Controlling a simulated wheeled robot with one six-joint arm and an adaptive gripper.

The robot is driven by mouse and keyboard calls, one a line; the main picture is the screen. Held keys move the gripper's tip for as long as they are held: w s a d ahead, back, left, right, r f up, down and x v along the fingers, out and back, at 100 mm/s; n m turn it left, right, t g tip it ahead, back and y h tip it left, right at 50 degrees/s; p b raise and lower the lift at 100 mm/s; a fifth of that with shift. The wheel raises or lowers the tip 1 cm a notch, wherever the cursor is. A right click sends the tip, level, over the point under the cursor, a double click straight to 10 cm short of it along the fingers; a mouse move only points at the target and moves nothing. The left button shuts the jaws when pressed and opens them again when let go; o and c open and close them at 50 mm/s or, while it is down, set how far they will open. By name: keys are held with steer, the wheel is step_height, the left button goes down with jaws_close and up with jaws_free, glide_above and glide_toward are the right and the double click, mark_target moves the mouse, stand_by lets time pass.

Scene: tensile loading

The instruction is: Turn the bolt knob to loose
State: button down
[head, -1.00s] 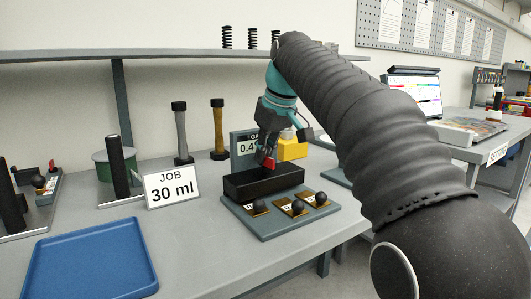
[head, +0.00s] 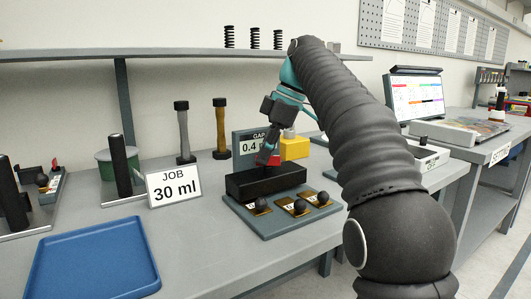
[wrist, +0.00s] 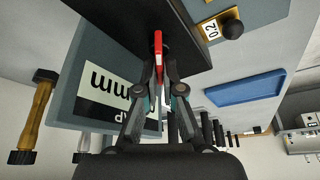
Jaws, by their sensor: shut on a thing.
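A small red knob or lever (wrist: 158,48) stands at the black block (head: 265,182) on the grey fixture base. My gripper (wrist: 160,72) is shut on the red piece, with a fingertip on either side of it in the wrist view. In the head view my gripper (head: 266,154) reaches down to the block from above, tilted, and the red piece (head: 275,160) shows beside its fingertips. The fingers hide part of it. I cannot read any loose or tight mark.
A gap display (head: 250,146) reading 0.4 stands behind the block, with a yellow block (head: 294,148) beside it. Several black ball knobs on labelled plates (head: 300,207) sit in front.

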steer(key=shift+d+n+g, duration=0.1)
steer(key=shift+n+g, duration=0.2)
steer(key=shift+n, duration=0.7)
steer(key=c, duration=1.3)
jaws_free()
steer(key=shift+w+d, duration=0.1)
steer(key=shift+d, duration=0.05)
